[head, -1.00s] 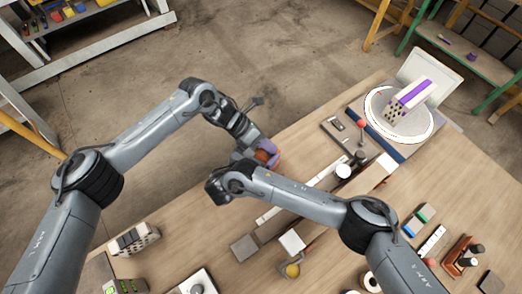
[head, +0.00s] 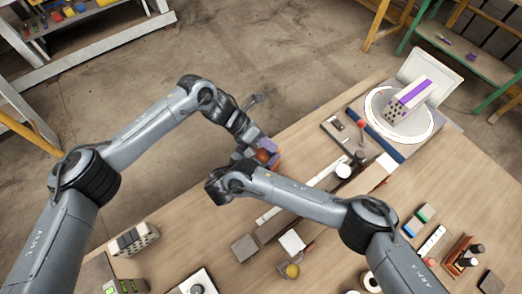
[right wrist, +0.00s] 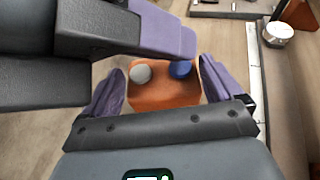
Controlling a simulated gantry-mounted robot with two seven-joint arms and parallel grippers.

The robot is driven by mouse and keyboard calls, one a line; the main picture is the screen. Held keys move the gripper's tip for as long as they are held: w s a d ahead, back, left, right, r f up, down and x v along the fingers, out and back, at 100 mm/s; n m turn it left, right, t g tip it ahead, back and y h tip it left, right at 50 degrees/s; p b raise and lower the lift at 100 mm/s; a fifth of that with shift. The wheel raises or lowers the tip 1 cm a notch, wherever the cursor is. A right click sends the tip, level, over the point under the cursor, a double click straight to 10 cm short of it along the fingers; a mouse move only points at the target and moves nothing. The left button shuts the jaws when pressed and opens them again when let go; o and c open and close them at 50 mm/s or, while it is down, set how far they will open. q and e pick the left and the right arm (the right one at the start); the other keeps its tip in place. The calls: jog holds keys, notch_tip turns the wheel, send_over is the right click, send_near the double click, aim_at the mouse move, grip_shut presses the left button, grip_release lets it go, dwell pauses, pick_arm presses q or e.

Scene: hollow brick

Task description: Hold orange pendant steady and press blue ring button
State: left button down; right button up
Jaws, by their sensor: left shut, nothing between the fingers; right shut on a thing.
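The orange pendant (right wrist: 165,92) sits between the purple fingers of my right gripper (right wrist: 163,90) in the right wrist view. Its face carries a pale grey button (right wrist: 140,74) on the left and a blue button (right wrist: 180,69) on the right. My left gripper (right wrist: 185,42) is shut and empty, its purple tip right by the blue button and overlapping its upper edge in the picture; I cannot tell whether it touches or presses. In the head view, the pendant (head: 262,156) is a small orange patch among the grippers, mostly hidden. My left gripper (head: 267,145) shows there too.
The wooden workbench (head: 330,235) lies below and right of the grippers. A white turntable (head: 425,130) bears a hollow brick (head: 408,97) with a purple stripe. A red-knobbed lever (head: 361,125) stands nearby. Bare concrete floor (head: 290,60) lies beyond the bench edge.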

pick_arm(q)
jog(key=shift+r, duration=2.9)
pick_arm(e)
jog(key=o, duration=1)
